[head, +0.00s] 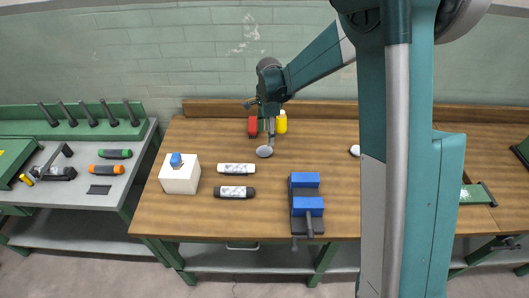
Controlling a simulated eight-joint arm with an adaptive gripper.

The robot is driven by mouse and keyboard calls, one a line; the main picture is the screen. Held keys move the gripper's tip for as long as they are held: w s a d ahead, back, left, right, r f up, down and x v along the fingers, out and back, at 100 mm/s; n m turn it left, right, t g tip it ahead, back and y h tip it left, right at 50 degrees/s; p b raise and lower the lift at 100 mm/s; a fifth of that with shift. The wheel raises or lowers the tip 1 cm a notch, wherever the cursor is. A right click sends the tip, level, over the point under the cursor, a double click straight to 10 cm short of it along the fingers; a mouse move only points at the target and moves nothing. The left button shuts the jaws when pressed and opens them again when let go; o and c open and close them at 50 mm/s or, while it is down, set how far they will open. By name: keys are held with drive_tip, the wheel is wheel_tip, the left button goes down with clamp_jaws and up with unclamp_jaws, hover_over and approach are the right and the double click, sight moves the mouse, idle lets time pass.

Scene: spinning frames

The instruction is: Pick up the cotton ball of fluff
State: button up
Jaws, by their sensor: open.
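My gripper (268,122) hangs over the back of the wooden workbench (200,220), pointing down, and is open. A small pale grey rounded thing (264,152) lies on the bench just below it in the picture. A white rounded thing (354,150) lies further right, partly hidden by my arm. Either could be the cotton ball; they are too small to tell. I cannot tell how high my gripper is above the bench, and nothing shows clearly between its fingers.
A red item (253,127) and a yellow bottle (282,123) stand close behind my gripper. Two white-and-dark cylinders (236,169) (235,192) lie left of centre. A white box (180,174) with a blue thing on top and a blue vise (306,203) stand nearby. My arm hides the bench right of centre.

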sight(264, 147)
drive_tip(key=shift+w+a+f+m, duration=0.15)
drive_tip(key=shift+w+a+f, duration=0.15)
drive_tip(key=shift+f, duration=0.35)
drive_tip(key=shift+w+a+f+m, duration=0.2)
drive_tip(key=shift+a+f, duration=0.1)
drive_tip(key=shift+f, duration=0.35)
drive_tip(key=shift+f, duration=1.3)
drive_tip(key=shift+f, duration=0.1)
drive_tip(key=shift+f, duration=2.5)
drive_tip(key=shift+c, duration=0.5)
drive_tip(key=c, duration=0.8)
